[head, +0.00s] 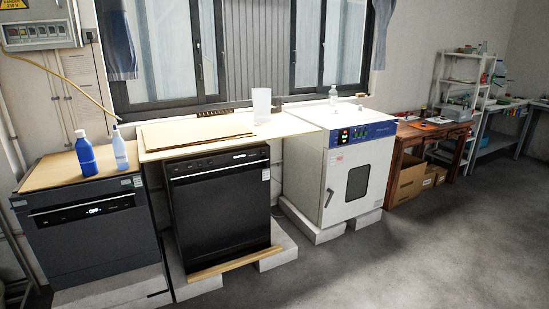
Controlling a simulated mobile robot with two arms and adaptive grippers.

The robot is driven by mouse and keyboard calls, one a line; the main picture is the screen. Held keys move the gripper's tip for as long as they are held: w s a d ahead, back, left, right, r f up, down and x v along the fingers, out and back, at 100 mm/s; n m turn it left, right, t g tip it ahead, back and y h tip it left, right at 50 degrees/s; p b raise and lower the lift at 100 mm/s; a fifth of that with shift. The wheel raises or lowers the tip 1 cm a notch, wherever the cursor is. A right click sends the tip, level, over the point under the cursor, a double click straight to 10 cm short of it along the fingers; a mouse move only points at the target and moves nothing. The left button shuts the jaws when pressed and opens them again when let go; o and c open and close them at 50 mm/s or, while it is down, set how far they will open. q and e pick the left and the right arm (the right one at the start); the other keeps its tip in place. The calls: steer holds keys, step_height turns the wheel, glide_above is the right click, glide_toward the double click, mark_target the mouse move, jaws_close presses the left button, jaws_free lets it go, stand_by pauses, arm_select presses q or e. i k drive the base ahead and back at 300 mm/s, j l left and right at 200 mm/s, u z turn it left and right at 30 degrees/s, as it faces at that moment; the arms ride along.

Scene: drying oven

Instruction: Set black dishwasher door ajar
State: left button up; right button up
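The black dishwasher (222,212) stands in the middle left of the head view, under a light board top. Its front door faces me and looks shut, with a control strip and a handle recess along its upper edge. A wooden strip (234,264) lies along the foot of its front. A second, dark grey dishwasher (92,245) with a lit display stands to its left, and its door also looks shut. Neither of my grippers is in view.
A white drying oven (346,172) stands on blocks right of the black dishwasher. Pale blocks (278,248) sit at the dishwasher's base. Two blue bottles (85,153) stand on the left top. A wooden table (428,133) with boxes is further right. The floor (400,255) in front is clear.

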mark_target(225, 204)
steer(key=i, duration=0.6)
steer(key=i+u, duration=0.15)
steer(key=i, duration=0.5)
steer(key=i+l, duration=0.15)
steer(key=i, duration=0.45)
steer(key=i+l+u, duration=0.1)
steer(key=i, duration=0.55)
steer(key=i+l+u, duration=0.1)
steer(key=u, duration=0.15)
steer(key=i, duration=0.1)
